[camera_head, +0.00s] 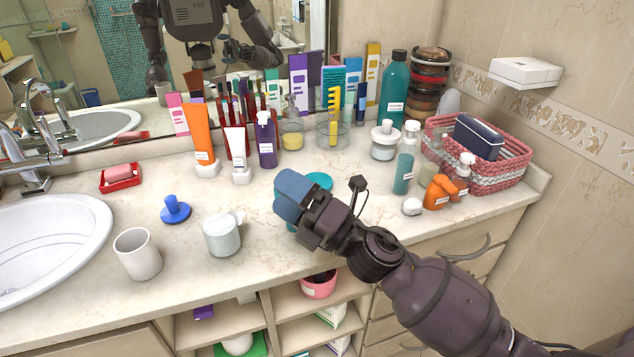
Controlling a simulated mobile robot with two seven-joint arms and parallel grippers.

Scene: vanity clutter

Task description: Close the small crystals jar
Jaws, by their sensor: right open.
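My right gripper (294,196) reaches in from the lower right over the front middle of the counter. It is open, with a blue surface at its front end; I cannot tell if that is a finger or something else. A teal round thing (319,181) shows just behind it, mostly hidden by the gripper, so I cannot tell if it is a jar or lid. A clear jar with a white top (385,140) stands farther back right. I cannot read which one is the small crystals jar. My left gripper is not directly in view.
A blue knobbed disc (175,210), a white cup (138,254) and a pale mug (222,235) stand left of the gripper. Several bottles and tubes line the mirror. A pink basket (500,178) and an orange bottle (438,192) are at right. Open shelves lie below.

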